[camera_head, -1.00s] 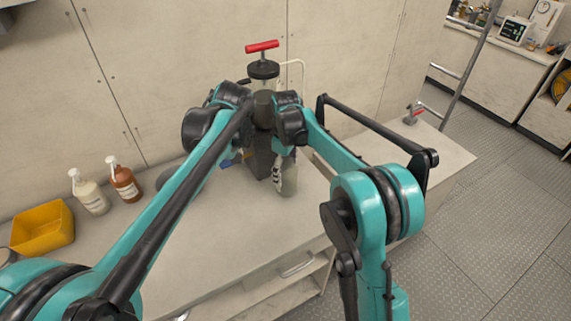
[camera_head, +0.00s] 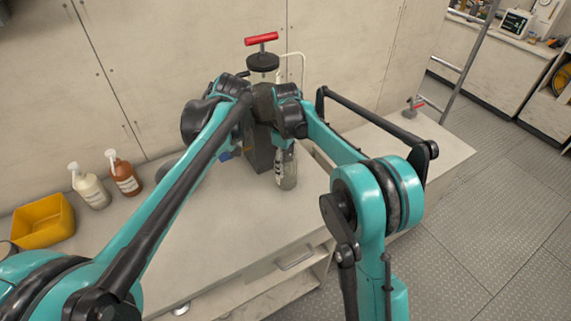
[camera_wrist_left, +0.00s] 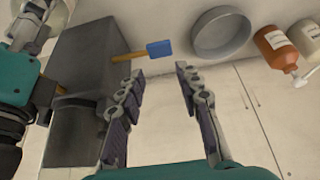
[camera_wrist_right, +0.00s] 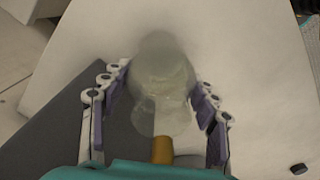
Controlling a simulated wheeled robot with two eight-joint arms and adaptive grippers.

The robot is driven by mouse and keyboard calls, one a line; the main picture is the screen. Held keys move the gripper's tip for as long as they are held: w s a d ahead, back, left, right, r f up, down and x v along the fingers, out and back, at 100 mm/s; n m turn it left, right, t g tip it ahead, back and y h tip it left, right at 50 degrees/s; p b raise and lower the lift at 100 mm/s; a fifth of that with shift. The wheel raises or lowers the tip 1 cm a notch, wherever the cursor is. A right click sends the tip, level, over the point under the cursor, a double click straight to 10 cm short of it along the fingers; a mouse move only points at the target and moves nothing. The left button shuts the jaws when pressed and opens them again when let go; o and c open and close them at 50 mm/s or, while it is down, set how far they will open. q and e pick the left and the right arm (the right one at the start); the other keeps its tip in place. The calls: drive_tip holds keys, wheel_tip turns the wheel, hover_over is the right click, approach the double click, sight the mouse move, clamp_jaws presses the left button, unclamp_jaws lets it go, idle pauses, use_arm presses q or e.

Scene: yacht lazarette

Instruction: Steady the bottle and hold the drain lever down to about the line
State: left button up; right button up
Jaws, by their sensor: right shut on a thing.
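The clear bottle (camera_wrist_right: 160,80) is between the two fingers of my right gripper (camera_wrist_right: 158,76), which is shut on it. It also shows in the head view (camera_head: 287,172), low beside the dark box (camera_head: 258,155). A brass spout (camera_wrist_right: 162,150) lies close to the bottle in the right wrist view. The drain lever, with a blue handle (camera_wrist_left: 159,49) and brass stem, sticks out from the dark box in the left wrist view. My left gripper (camera_wrist_left: 160,72) is open and empty, with the lever just beyond its fingertips. I cannot make out the line.
A pump with a red T-handle (camera_head: 261,39) rises behind the arms. A round grey pan (camera_wrist_left: 222,33), an orange bottle (camera_head: 123,176), a cream bottle (camera_head: 91,188) and a yellow bin (camera_head: 43,221) stand to the left. The front middle of the bench is clear.

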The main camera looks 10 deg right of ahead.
use_arm(q)
drive_tip(key=c, duration=0.5)
drive_tip(key=shift+w+a, duration=0.1)
drive_tip(key=shift+w, duration=0.15)
clamp_jaws()
drive_tip(key=w+a+g+h, duration=0.2)
drive_tip(key=w+g, duration=0.3)
drive_tip(key=shift+s+a+f, duration=0.1)
drive_tip(key=shift+s+f, duration=0.05)
drive_tip(key=shift+f, duration=2.85)
